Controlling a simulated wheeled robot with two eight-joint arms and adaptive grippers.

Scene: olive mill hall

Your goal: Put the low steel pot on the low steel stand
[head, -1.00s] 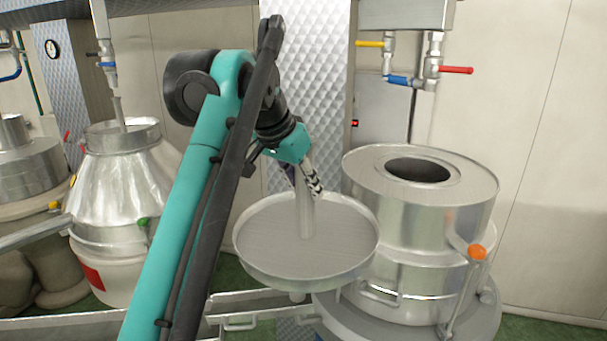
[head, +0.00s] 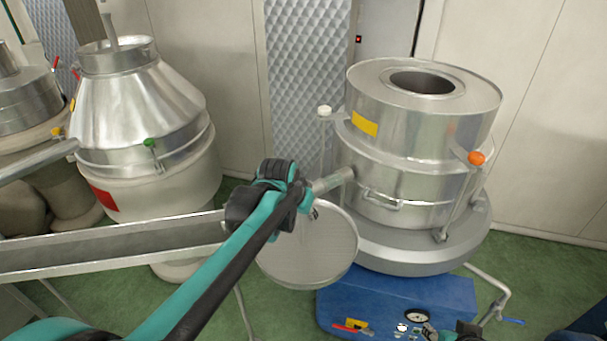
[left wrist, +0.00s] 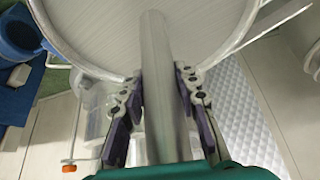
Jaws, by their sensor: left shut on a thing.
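A wide, shallow round steel dish with a raised rim, which I take to be the low steel pot (head: 308,258), hangs below my left gripper (head: 306,205) in the head view. In the left wrist view, the fingers of the left gripper (left wrist: 165,95) are shut around a thick steel post that stands out over the inside of the pot (left wrist: 90,35). In the head view the arm hides the post and the pot's upper left. My right gripper (head: 430,331) shows only partly at the bottom edge. I cannot make out the low steel stand for certain.
A large steel machine (head: 410,130) with an orange knob stands right behind the pot, its outlet pipe (head: 335,181) close to my left gripper. A chute (head: 100,247) runs to the left. A blue base unit (head: 385,300) with a gauge is below. Green floor shows between them.

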